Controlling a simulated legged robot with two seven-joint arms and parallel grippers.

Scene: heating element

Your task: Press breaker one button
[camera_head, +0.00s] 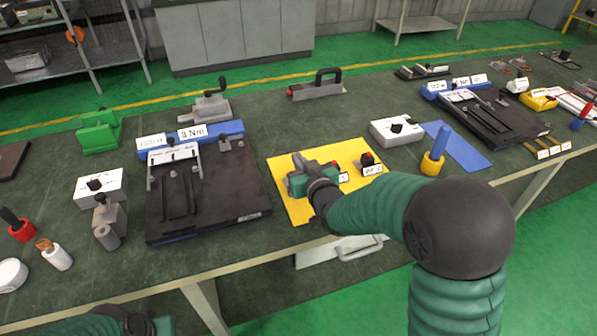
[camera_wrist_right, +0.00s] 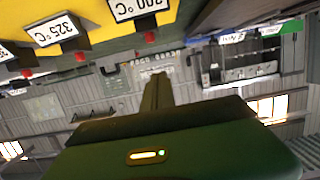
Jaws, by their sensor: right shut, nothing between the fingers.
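A yellow board (camera_head: 289,207) lies on the dark table. A small dark block with a red top (camera_head: 367,159) stands on its right part, behind a white label (camera_head: 372,170). The wrist view shows upside-down 200 °C (camera_wrist_right: 140,8) and 325 °C (camera_wrist_right: 52,30) labels with small red buttons (camera_wrist_right: 150,37) near them. Which one is breaker one I cannot tell. My right gripper (camera_head: 299,160) is over the board's left part, left of the dark block; its fingers (camera_wrist_right: 157,90) are shut and empty. My left gripper (camera_head: 164,325) is cut off by the bottom edge; its fingers are hidden.
A dark fixture with a blue back (camera_head: 205,190) stands left of the board. A white switch box (camera_head: 397,132) stands behind right, near a yellow cup with a blue handle (camera_head: 435,155). Another white switch box (camera_head: 100,187) is at the left. The table's front edge runs below the board.

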